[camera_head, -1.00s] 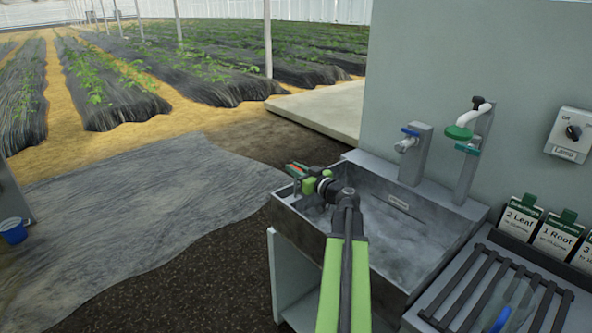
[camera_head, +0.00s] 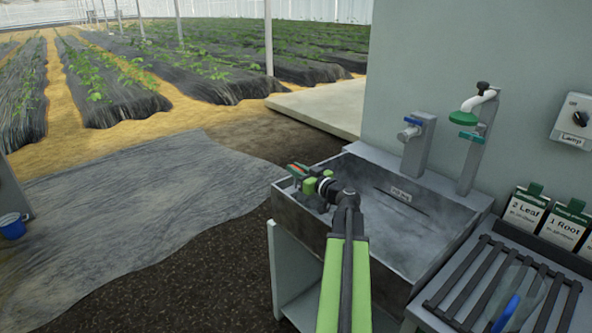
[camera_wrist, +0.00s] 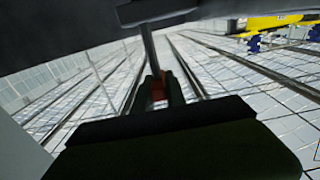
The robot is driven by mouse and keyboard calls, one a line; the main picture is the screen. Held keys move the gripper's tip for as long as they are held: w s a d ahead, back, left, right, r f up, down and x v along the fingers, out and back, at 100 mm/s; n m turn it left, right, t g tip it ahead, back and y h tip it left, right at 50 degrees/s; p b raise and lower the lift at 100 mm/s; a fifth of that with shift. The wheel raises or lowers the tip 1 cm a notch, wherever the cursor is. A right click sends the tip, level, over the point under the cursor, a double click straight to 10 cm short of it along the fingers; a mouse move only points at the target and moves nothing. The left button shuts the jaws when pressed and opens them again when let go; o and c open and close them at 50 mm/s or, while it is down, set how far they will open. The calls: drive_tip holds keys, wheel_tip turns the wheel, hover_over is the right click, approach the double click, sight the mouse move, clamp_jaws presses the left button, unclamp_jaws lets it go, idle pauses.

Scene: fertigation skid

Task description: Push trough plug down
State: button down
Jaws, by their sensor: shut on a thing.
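The grey trough (camera_head: 437,270) stands against the wall. My gripper (camera_head: 297,171) is at its far left corner, at about rim height, at the end of my green and black arm. In the wrist view my gripper (camera_wrist: 160,90) is shut on a thin upright dark stem (camera_wrist: 148,48), with a red patch between the fingers. The stem runs up to a dark crosspiece and appears to belong to the trough plug. In the head view my gripper and wrist hide the plug, so I cannot tell whether it is seated.
A tap with a blue handle (camera_head: 413,135) and a green-headed spout (camera_head: 475,110) stand behind the trough. A slatted rack (camera_head: 480,285) and labelled packets (camera_head: 525,210) are at right. A lamp switch (camera_head: 575,118) is on the wall. Ground left of the trough is open.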

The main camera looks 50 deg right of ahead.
drive_tip(key=shift+f, duration=0.25)
drive_tip(key=c, duration=1.4)
unclamp_jaws()
drive_tip(key=shift+o, duration=0.2)
drive_tip(key=shift+s, duration=0.1)
